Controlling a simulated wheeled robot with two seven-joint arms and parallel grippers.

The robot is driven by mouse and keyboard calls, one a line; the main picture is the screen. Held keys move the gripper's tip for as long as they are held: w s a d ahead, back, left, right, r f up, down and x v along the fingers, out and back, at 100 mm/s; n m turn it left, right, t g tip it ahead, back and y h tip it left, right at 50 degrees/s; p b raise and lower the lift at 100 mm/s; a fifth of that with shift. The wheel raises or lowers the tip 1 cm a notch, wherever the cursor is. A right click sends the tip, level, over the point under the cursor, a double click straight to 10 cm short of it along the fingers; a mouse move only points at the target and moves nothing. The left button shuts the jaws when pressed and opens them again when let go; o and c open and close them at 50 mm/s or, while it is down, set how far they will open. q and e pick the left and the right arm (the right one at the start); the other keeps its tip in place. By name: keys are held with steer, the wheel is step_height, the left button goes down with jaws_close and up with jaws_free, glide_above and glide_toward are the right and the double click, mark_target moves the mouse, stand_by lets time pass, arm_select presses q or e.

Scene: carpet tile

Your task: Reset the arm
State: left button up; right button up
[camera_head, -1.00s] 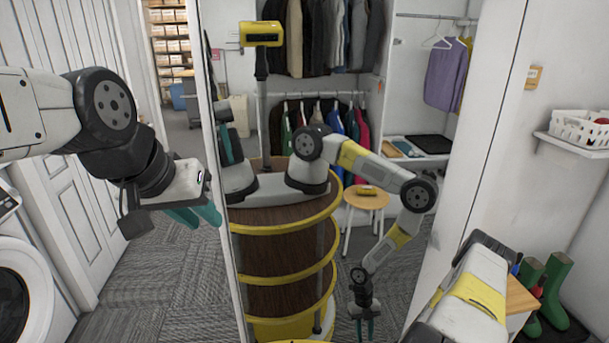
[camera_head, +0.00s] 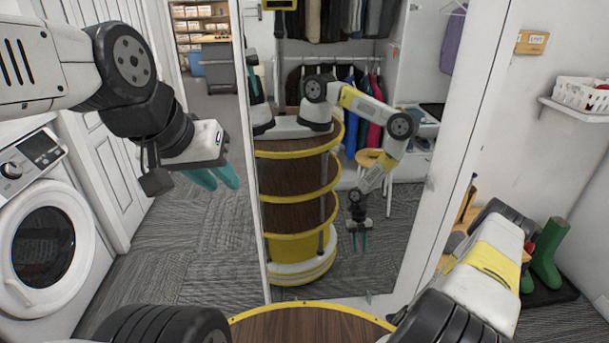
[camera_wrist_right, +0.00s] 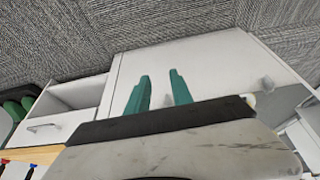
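My left gripper (camera_head: 216,178) has teal fingers, hangs in the air in front of the white door and the mirror's left edge, and holds nothing; a small gap shows between its fingers. My right arm (camera_head: 475,270) reaches in from the lower right of the head view, its gripper hidden there. In the right wrist view the right gripper (camera_wrist_right: 160,92) shows two teal fingers standing apart with nothing between them, in front of a white cabinet (camera_wrist_right: 215,65). The tall mirror (camera_head: 400,235) reflects my yellow-trimmed body and an arm with its gripper pointing down.
A washing machine (camera_head: 45,240) stands at the left. Green boots (camera_head: 548,255) stand on a dark mat at the right. A white basket (camera_head: 582,95) sits on a wall shelf (camera_head: 575,110). Grey carpet (camera_head: 200,235) is clear between the washer and mirror.

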steer(key=w+d+r, duration=0.1)
steer(key=w+r, duration=0.4)
steer(key=r, duration=0.4)
steer(key=w+d+r, duration=0.1)
steer(key=w+r, duration=0.3)
steer(key=r, duration=0.5)
steer(key=w+d+r, duration=0.1)
steer(key=w+r, duration=0.4)
steer(key=r, duration=0.4)
steer(key=a+r, duration=0.4)
steer(key=r, duration=1)
steer(key=s+a+r+t, duration=0.1)
steer(key=s+a+r, duration=0.3)
steer(key=r, duration=0.6)
steer(key=s+a+r, duration=0.3)
steer(key=s+r, duration=0.1)
steer(key=r, duration=0.5)
steer(key=s+a+r+y, duration=0.1)
steer(key=s+a+r, duration=0.1)
steer(key=s+r, duration=0.3)
steer(key=s+a+r+y, duration=0.1)
steer(key=s+a+r, duration=0.2)
steer(key=s, duration=0.8)
steer(key=shift+s+a+r+t, duration=0.25)
steer(key=shift+a+r+t, duration=0.1)
steer(key=shift+r, duration=0.55)
steer(key=shift+d, duration=0.1)
